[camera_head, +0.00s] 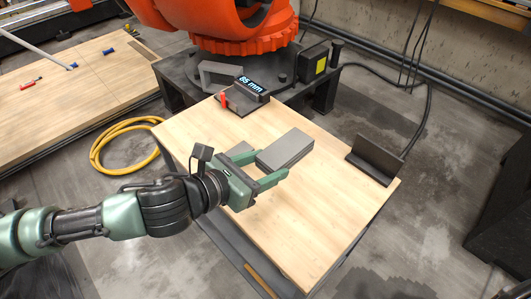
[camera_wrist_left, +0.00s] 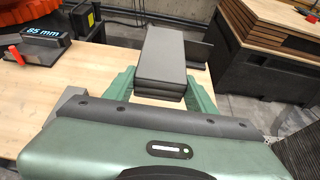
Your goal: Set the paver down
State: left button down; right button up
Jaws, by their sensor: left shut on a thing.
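The paver (camera_head: 285,149) is a flat grey rectangular block over the light wooden table (camera_head: 310,240). In the left wrist view its long top (camera_wrist_left: 163,50) runs away from me, and its near end shows layered edges. My left gripper (camera_head: 270,164) has its green fingers on both sides of the paver's near end and is shut on it. The fingers also show in the left wrist view (camera_wrist_left: 162,88). I cannot tell whether the paver touches the table or hangs just above it. My right gripper is not in view.
A dark device with a lit millimetre display (camera_head: 250,86) stands at the table's back edge. A black angled plate (camera_head: 374,160) stands at the right edge. A smaller grey piece (camera_head: 240,148) lies behind the gripper.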

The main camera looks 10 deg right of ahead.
pick_arm(q)
jog(key=shift+w+a+r, duration=0.1)
jog(key=shift+w+a, duration=0.05)
jog(key=shift+w, duration=0.15)
jog(key=shift+f, duration=0.25)
send_over(264, 214)
notch_tip(264, 214, down, 15)
jog(key=shift+f+b, duration=0.15)
jog(key=shift+b, duration=0.3)
jog(key=shift+f, duration=2.05)
jog(key=shift+f, duration=0.1)
jog(key=c, duration=0.5)
grip_release()
jog(key=shift+f, duration=0.15)
